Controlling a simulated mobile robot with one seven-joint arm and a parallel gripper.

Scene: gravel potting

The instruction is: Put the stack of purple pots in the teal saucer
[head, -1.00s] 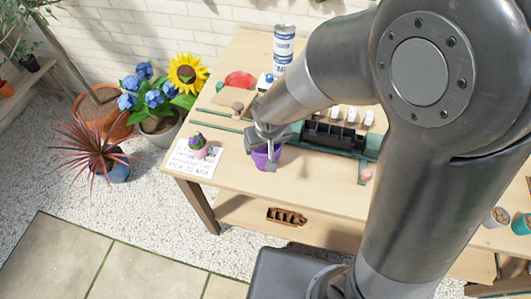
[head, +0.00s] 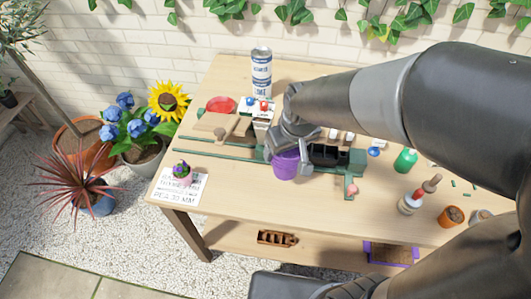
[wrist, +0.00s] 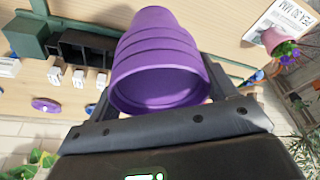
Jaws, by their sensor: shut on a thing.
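The stack of purple pots (head: 285,166) is held between the fingers of my gripper (head: 288,158), over the front part of the wooden table, left of the black tray. In the wrist view the stack (wrist: 160,60) fills the space between the jaws, with several nested rims showing and an open mouth facing the camera. My gripper (wrist: 160,110) is shut on it. The stack appears to be above the tabletop; its exact height is unclear. I cannot make out a teal saucer in either view; my arm hides part of the table.
A black tray (head: 328,154) stands right of the stack, by green rails. A small pink pot with a plant (head: 182,173) stands on a printed sheet (head: 160,187) at the left. A red saucer (head: 221,104), white can (head: 261,75) and green bottle (head: 405,160) also stand there.

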